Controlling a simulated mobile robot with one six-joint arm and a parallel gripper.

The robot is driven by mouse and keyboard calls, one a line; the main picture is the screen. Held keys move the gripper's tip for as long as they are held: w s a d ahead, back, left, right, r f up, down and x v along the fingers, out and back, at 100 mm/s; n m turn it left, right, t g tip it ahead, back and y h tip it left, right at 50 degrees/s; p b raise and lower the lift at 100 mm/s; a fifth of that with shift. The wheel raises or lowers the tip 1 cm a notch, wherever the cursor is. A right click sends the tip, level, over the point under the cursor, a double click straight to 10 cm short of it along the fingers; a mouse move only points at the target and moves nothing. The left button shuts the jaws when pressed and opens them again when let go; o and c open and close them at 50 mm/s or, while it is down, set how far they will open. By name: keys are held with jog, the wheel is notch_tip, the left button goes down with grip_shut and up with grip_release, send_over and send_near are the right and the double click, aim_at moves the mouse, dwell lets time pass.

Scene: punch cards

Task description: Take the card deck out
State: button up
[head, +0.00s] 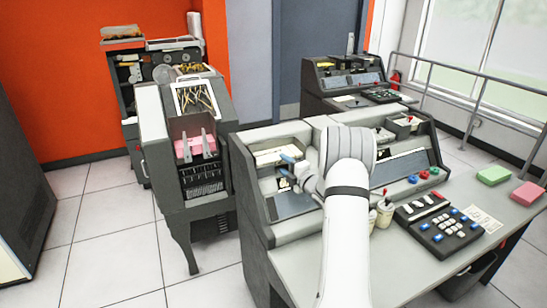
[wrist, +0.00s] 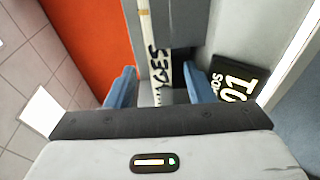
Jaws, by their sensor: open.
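My gripper (head: 287,172) is open, with blue fingers, at the left tray of the near console. In the wrist view my gripper (wrist: 160,88) has its two fingers spread apart. A cream card deck (head: 272,155) lies in that tray, partly hidden by my gripper. In the wrist view the deck's long edge (wrist: 153,45), with black hand lettering, runs down toward the gap between the fingertips. I cannot tell whether its end is between the fingers.
A pink deck (head: 195,147) sits in the machine at left. A green deck (head: 493,175) and another pink deck (head: 528,193) lie on the desk's right. A keypad (head: 440,222) and cups (head: 383,212) stand right of my arm.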

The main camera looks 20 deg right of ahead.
aim_at(280, 162)
jog(key=x, duration=0.3)
jog(key=shift+w+a+p, duration=0.1)
jog(key=shift+w+p, duration=0.2)
grip_shut()
